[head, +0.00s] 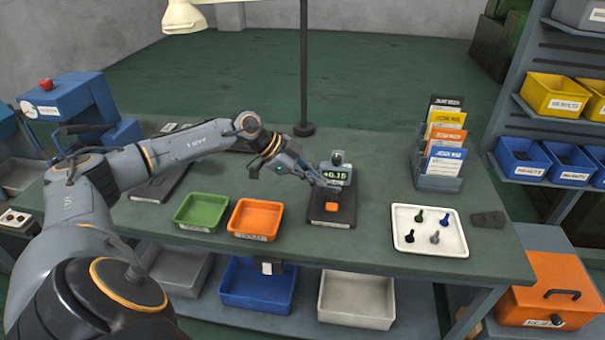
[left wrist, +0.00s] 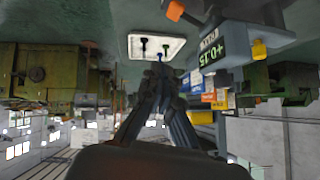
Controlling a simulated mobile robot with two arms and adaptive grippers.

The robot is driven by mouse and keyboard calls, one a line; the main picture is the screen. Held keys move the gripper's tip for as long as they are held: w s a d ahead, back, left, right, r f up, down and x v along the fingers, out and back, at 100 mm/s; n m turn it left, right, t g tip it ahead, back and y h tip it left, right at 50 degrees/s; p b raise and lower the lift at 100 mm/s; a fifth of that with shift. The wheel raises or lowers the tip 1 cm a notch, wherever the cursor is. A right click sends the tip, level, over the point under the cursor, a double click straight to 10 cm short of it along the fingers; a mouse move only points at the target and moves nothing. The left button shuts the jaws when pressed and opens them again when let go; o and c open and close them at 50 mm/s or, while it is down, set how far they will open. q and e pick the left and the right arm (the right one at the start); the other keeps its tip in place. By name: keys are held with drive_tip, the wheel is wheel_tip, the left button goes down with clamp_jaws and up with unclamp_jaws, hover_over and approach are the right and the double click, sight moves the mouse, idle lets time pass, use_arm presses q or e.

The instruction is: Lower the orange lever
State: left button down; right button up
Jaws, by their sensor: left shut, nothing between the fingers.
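A gauge stand with a green-lit display (head: 336,175) and a dark base (head: 318,216) stands on the bench. An orange piece (head: 331,206) sits at the front of that base and looks like the orange lever. I cannot tell how far it is raised. My left gripper (head: 328,185) is shut and empty, just behind and above the orange piece, close to the stand. In the left wrist view, turned upside down, the shut fingers (left wrist: 159,72) are in the middle. The display (left wrist: 210,54) and the orange piece (left wrist: 175,11) show at the upper right there.
A green tray (head: 201,225) and an orange tray (head: 233,235) stand left of the stand. A white tray (head: 455,246) with several small parts and a card rack (head: 437,183) stand to the right. A lamp pole (head: 304,70) rises behind. Some bench top beside the stand is free.

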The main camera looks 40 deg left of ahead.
use_arm(q)
drive_tip(key=v, duration=0.1)
drive_tip(key=b+v, duration=0.1)
drive_tip(key=v, duration=0.1)
drive_tip(key=a+f+v, duration=0.1)
drive_tip(key=v, duration=0.1)
drive_tip(key=shift+s+a+r, duration=0.1)
drive_tip(key=shift+s+r, duration=0.1)
drive_tip(key=shift+s, duration=0.1)
use_arm(e)
drive_tip(key=shift+w+a+f, duration=0.2)
drive_tip(key=shift+a+f, duration=0.25)
drive_tip(key=shift+w+a+f, duration=0.2)
drive_tip(key=shift+a+f, duration=0.2)
drive_tip(key=shift+f, duration=0.05)
